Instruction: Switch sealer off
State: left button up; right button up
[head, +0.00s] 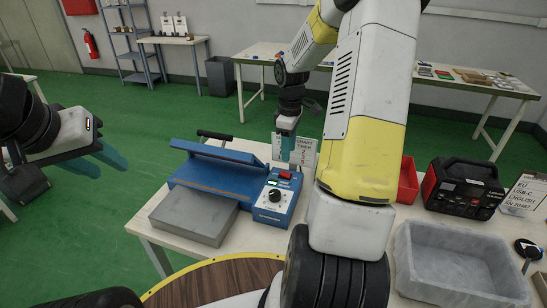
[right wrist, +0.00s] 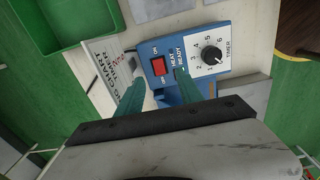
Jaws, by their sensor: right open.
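The sealer (head: 222,172) is a blue machine with a raised lid arm and a control box (head: 272,203) at its right end. The box carries a red rocker switch (head: 285,175) and a black timer knob. In the right wrist view the red switch (right wrist: 158,67) lies between ON and OFF labels, just beyond my fingertips, with the timer knob (right wrist: 212,55) to its right. My right gripper (right wrist: 156,79) is open and empty, its teal fingers spread over the control box near the switch. Contact cannot be told. My left gripper (head: 108,168) is open and empty, off the table at the left.
A timer chart card (head: 306,150) stands behind the control box, close to my right gripper. A grey plate (head: 194,216) lies in front of the sealer. To the right are a red bin (head: 408,180), a black-and-red power station (head: 463,188) and a grey tray (head: 405,262).

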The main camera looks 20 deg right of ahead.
aim_at(288, 175)
jog(key=shift+w+d+f, duration=0.1)
jog(key=shift+d+f, duration=0.05)
jog(key=shift+f, duration=0.3)
jog(key=shift+w+d+f, duration=0.1)
jog(key=shift+d+f, duration=0.05)
jog(key=shift+f, duration=0.25)
notch_tip(288, 175, down, 8)
jog(key=shift+r, duration=0.25)
grip_shut()
